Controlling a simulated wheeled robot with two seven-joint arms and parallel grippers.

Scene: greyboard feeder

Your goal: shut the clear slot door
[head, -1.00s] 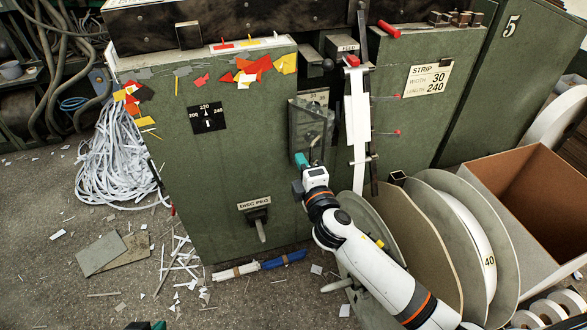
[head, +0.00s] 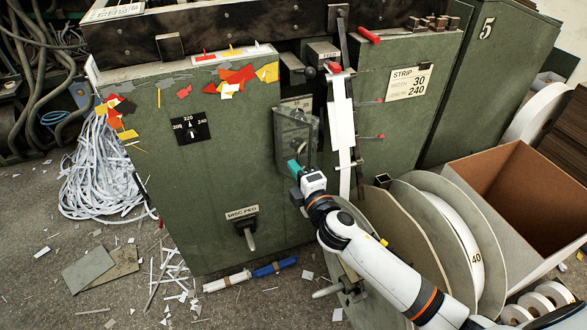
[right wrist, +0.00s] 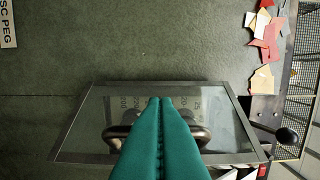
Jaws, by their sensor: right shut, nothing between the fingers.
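The clear slot door (head: 297,132), a see-through panel in a grey frame, is on the green cabinet's front, left of the white strip. It seems to stand out from the cabinet face; I cannot tell its exact angle. In the right wrist view the door (right wrist: 90,125) lies beyond the fingertips (right wrist: 160,99), with scale numbers showing through. A dark bar handle (right wrist: 198,137) shows on both sides of the fingers; contact is unclear. My left gripper is out of view.
The white strip (head: 341,120) hangs just right of the door. Large reels (head: 410,215) stand beside my right arm. Paper scraps litter the floor at left.

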